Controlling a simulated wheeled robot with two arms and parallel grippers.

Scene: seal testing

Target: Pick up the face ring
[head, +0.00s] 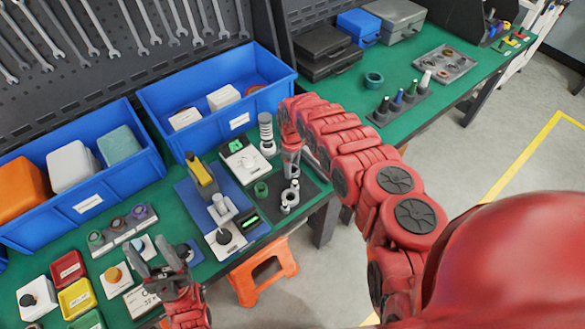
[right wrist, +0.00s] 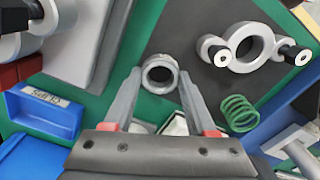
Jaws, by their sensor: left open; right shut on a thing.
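The face ring (right wrist: 160,74), a small grey ring, sits between the fingertips of my right gripper (right wrist: 158,88) in the right wrist view. Both fingers close on its sides. In the head view my right gripper (head: 291,165) points down over the right part of the bench, at the dark mat, and I cannot make out the ring there. Whether the ring still touches the surface below is unclear. My left gripper (head: 160,264) is open and empty above the front left of the bench.
Beside the right gripper are a grey ring fixture with black-tipped posts (right wrist: 243,47), a green spring (right wrist: 238,113) and a white scale-like device (head: 243,160). A stack of grey discs (head: 266,133) stands close by. Blue bins (head: 222,128) line the back. A blue press base (head: 190,200) lies between the grippers.

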